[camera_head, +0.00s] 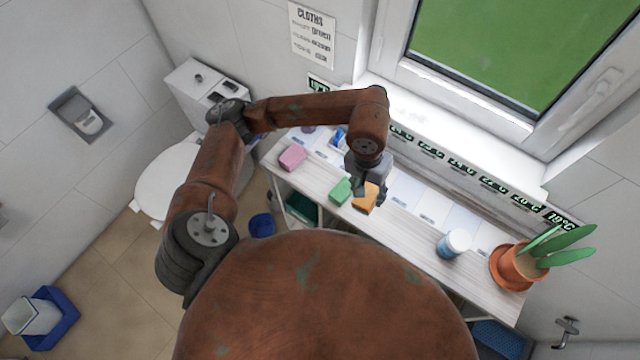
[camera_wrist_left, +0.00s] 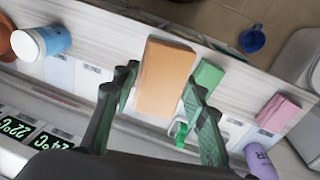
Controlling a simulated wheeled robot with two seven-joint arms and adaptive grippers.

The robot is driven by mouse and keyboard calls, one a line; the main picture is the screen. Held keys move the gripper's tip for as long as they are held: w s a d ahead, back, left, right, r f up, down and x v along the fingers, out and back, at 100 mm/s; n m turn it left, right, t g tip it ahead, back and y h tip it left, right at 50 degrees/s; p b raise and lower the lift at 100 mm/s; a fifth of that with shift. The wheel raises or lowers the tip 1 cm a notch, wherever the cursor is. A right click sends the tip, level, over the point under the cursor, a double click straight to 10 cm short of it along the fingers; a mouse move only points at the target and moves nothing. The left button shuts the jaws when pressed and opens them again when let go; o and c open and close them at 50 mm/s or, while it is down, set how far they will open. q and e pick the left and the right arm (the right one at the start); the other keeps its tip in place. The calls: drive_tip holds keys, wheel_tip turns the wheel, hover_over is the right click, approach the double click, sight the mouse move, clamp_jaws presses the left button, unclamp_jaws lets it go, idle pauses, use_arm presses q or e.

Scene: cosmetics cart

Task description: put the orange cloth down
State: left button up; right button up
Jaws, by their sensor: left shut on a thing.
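The orange cloth (camera_head: 365,198) is a thick block at the front part of the white shelf top (camera_head: 412,225). It also shows in the left wrist view (camera_wrist_left: 164,76), between the two green-padded fingers. My left gripper (camera_head: 368,188) is shut on it from above, with the fingers on either side (camera_wrist_left: 160,80). I cannot tell whether the cloth touches the shelf. A green cloth (camera_head: 340,190) lies close to its left, and a pink cloth (camera_head: 292,158) lies further left. My right gripper is not in view.
A blue and white jar (camera_head: 455,243) and a potted plant (camera_head: 512,266) stand on the shelf to the right. A purple container (camera_wrist_left: 260,162) is near the pink cloth. Temperature displays (camera_head: 460,163) line the back. The shelf between the orange cloth and the jar is clear.

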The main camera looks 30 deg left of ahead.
use_arm(q)
drive_tip(key=shift+m+y, duration=0.3)
drive_tip(key=shift+y, duration=0.5)
drive_tip(key=w+a+f, duration=0.1)
drive_tip(key=a+f, duration=0.2)
drive_tip(key=a, duration=0.2)
drive_tip(key=w+a+f, duration=0.2)
drive_tip(key=a+f, duration=0.2)
drive_tip(key=a, duration=0.2)
drive_tip(key=w+a+f, duration=0.1)
drive_tip(key=a+f, duration=0.2)
drive_tip(key=a, duration=0.3)
drive_tip(key=shift+w+a+f+p, duration=0.2)
drive_tip(key=shift+w+f+p, duration=0.1)
drive_tip(key=shift+w+a+f, duration=0.2)
drive_tip(key=shift+a+f, duration=0.1)
drive_tip(key=shift+f, duration=0.15)
drive_tip(key=shift+w+a+f+p, duration=0.15)
drive_tip(key=shift+f+p, duration=0.15)
drive_tip(key=shift+f, duration=0.7)
drive_tip(key=shift+w+a+f+p, duration=0.15)
drive_tip(key=shift+f+p, duration=0.15)
drive_tip(key=shift+f, duration=0.65)
drive_tip(key=o, duration=0.9)
drive_tip(key=shift+s, duration=0.1)
drive_tip(key=shift+o, duration=0.6)
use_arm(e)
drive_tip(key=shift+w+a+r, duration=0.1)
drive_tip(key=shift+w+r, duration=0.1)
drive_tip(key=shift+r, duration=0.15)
